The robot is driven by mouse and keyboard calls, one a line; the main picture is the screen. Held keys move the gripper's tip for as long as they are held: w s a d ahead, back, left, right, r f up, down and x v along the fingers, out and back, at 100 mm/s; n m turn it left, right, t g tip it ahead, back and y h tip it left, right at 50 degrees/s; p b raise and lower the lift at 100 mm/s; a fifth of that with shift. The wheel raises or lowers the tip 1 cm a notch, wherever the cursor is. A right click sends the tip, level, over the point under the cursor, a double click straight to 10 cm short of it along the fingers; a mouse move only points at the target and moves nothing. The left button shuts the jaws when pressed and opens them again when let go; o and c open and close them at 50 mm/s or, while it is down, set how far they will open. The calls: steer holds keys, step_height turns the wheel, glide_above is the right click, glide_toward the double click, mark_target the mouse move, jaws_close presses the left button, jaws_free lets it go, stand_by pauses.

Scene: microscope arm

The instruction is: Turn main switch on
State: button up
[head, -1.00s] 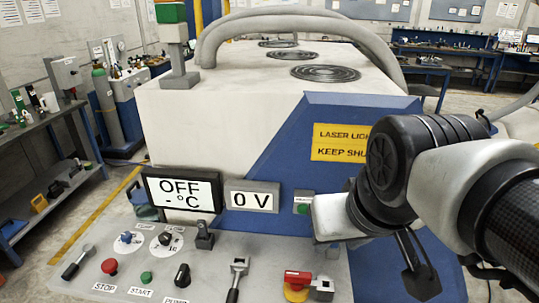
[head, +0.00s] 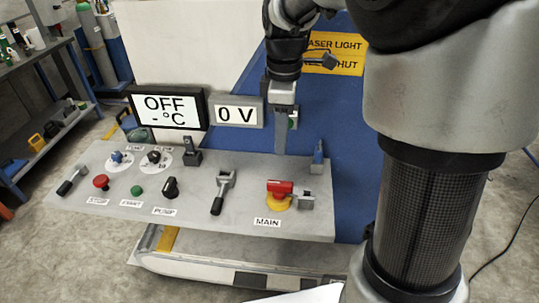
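The main switch (head: 279,190) is a red handle on a yellow round base at the right of the grey control panel. A grey bracket-like piece sits against its right side, and a "MAIN" label (head: 267,222) is in front. The red handle lies roughly crosswise. My gripper (head: 280,150) points down behind the switch in the picture, apart from the red handle. Its fingers look like one narrow grey strip, so their opening is hidden.
The panel (head: 100,205) carries a red stop button (head: 101,181), a green start button (head: 137,191), a black pump knob (head: 170,187) and a grey lever (head: 222,190). A blue-tipped post (head: 318,158) stands right of my gripper.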

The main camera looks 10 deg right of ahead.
mark_target(280, 183)
step_height(280, 183, down, 16)
steer(key=shift+r+b, duration=0.25)
steer(key=shift+b, duration=0.35)
jaws_close()
